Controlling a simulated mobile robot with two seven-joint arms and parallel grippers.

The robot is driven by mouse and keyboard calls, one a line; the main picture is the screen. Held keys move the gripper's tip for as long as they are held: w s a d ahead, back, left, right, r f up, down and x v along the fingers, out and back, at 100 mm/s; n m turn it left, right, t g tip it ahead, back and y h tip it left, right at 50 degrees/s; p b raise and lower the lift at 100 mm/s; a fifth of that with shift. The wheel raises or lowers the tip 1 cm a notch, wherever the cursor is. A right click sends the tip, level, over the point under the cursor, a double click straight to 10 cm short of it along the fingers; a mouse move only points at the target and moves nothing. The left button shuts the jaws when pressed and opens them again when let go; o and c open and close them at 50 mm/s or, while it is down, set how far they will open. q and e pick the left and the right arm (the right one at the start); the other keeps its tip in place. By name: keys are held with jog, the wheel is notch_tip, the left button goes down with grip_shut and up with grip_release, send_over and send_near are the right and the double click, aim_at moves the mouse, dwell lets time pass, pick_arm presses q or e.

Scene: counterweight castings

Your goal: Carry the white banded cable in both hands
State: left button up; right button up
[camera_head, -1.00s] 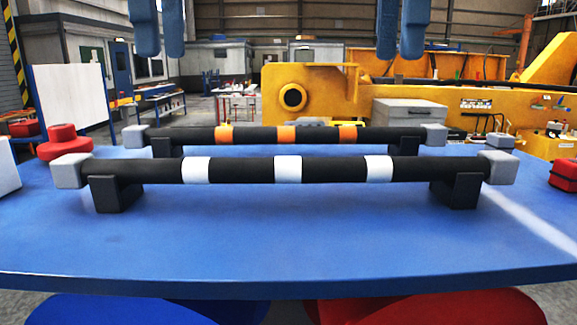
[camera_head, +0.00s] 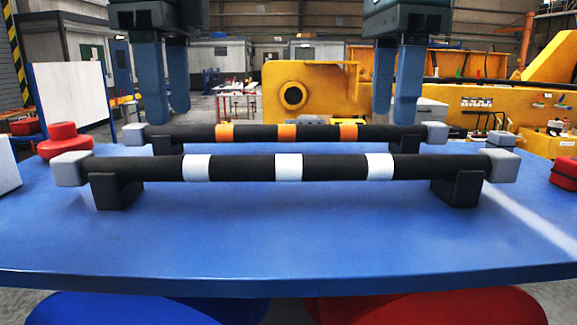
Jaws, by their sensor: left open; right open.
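The white banded cable (camera_head: 240,168) is a thick black bar with three white bands and grey block ends. It lies level across two black rests (camera_head: 118,192) near the front of the blue table. A similar cable with orange bands (camera_head: 265,133) lies parallel behind it. My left gripper (camera_head: 163,118) is open and empty, fingers pointing down, above the left part of the cables. My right gripper (camera_head: 393,118) is open and empty, fingers down, above their right part. Both are apart from the white banded cable.
The blue table (camera_head: 290,240) is clear in front of the cables. A red round object (camera_head: 63,140) and a white panel (camera_head: 70,98) stand at the left. A red case (camera_head: 565,173) sits at the right edge. Yellow machinery (camera_head: 310,90) stands behind the table.

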pick_arm(q)
jog(key=shift+f, duration=3.4)
pick_arm(e)
jog(key=shift+f, duration=3.4)
pick_arm(q)
jog(key=shift+c, duration=0.3)
pick_arm(e)
jog(key=shift+c, duration=0.3)
pick_arm(q)
grip_shut()
pick_arm(e)
grip_shut()
